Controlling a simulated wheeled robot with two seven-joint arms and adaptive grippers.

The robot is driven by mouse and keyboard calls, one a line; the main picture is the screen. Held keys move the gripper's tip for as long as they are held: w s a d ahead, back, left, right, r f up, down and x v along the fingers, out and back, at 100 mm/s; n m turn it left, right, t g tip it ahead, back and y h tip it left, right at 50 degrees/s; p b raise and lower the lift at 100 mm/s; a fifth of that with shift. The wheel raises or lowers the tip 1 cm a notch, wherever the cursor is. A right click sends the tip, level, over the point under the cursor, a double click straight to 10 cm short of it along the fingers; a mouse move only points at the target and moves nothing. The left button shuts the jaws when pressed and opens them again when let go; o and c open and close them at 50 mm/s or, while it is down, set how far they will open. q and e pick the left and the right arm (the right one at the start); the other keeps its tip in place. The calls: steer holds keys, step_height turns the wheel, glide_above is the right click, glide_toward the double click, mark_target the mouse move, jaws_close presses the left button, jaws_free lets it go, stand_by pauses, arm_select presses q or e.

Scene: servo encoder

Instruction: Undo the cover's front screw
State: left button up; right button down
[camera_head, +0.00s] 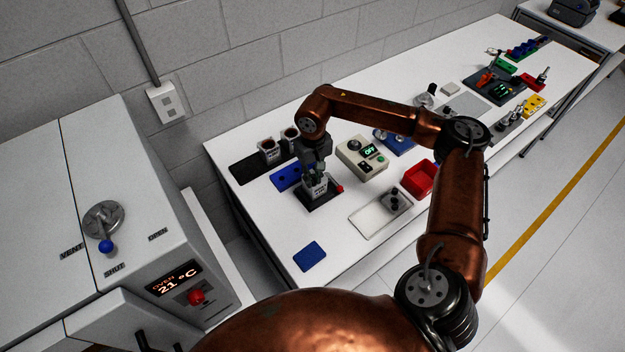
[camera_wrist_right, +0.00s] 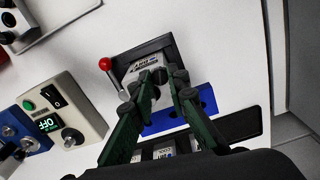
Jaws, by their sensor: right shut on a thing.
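The servo unit (camera_head: 317,187) is a pale grey block with a printed label, seated in a black fixture (camera_head: 322,203) with a red-knobbed lever on its right. In the right wrist view the unit (camera_wrist_right: 148,64) sits in the same fixture (camera_wrist_right: 170,45), its lever at the left. My right gripper (camera_head: 315,172) points down onto the top of the unit. In the right wrist view its two dark green fingers (camera_wrist_right: 157,84) are closed around a small dark screw head (camera_wrist_right: 160,76) on the cover; the fingers hide part of it. My left gripper is not in view.
A blue holder (camera_head: 285,178) and a black tray (camera_head: 258,165) lie left of the fixture. A grey control box (camera_head: 362,158) reading OFF, a red bin (camera_head: 419,179) and a white tray (camera_head: 371,222) lie right. The table's front left is clear except a blue pad (camera_head: 310,256).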

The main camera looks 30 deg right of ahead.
mark_target(313, 181)
steer(key=shift+n, duration=0.5)
steer(key=c, duration=1.8)
jaws_free()
steer(key=shift+c, duration=0.2)
step_height(313, 181, up, 12)
